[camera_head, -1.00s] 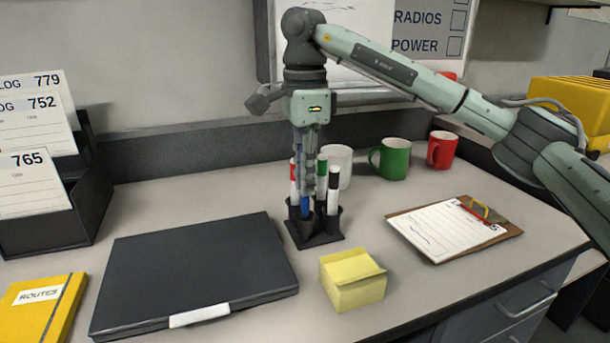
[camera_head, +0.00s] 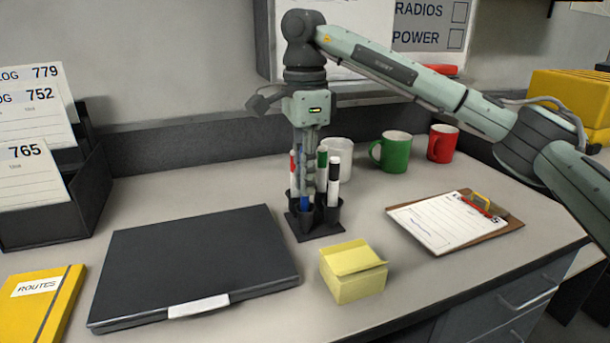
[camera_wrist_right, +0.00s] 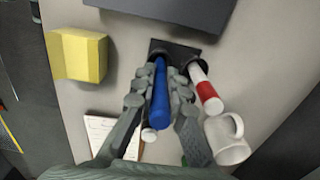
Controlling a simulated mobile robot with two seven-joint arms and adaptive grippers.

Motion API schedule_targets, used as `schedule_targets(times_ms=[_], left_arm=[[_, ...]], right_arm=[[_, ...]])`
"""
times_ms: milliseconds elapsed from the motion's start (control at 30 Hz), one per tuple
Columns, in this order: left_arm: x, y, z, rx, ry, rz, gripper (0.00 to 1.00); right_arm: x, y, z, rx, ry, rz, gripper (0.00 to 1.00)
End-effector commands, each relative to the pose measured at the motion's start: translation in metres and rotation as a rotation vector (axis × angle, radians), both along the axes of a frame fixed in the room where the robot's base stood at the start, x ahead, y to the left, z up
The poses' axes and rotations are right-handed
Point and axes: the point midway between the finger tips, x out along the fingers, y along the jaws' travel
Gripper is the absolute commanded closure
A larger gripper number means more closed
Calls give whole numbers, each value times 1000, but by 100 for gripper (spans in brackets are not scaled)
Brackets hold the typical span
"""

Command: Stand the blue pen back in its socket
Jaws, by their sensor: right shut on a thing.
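The blue pen (camera_head: 305,198) is held upright in my right gripper (camera_head: 307,182), which points straight down and is shut on it. The pen's lower end is at the mouth of the front socket of the black pen holder (camera_head: 322,221); I cannot tell how deep it sits. In the right wrist view the blue pen (camera_wrist_right: 159,95) runs between the two fingers (camera_wrist_right: 160,92) down to the holder (camera_wrist_right: 186,50). My left gripper is not in view.
Red-, green- and black-capped markers (camera_head: 334,180) stand in the other sockets, close to my fingers. A white mug (camera_head: 339,152) is just behind. Yellow notes (camera_head: 352,276), a black laptop (camera_head: 190,265) and a clipboard (camera_head: 450,222) lie around the holder.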

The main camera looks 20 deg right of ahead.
Motion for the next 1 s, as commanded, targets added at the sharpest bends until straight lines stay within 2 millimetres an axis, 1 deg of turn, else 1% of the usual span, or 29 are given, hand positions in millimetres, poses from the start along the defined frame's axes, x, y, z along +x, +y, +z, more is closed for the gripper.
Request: schedule_targets(times_ms=[233,700,967,1000], left_arm=[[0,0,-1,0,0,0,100],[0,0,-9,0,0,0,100],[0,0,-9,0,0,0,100],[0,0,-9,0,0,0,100]], right_arm=[[0,0,-2,0,0,0,100],[0,0,-16,0,1,0,100],[0,0,-16,0,0,0,100],[0,0,-16,0,0,0,84]])
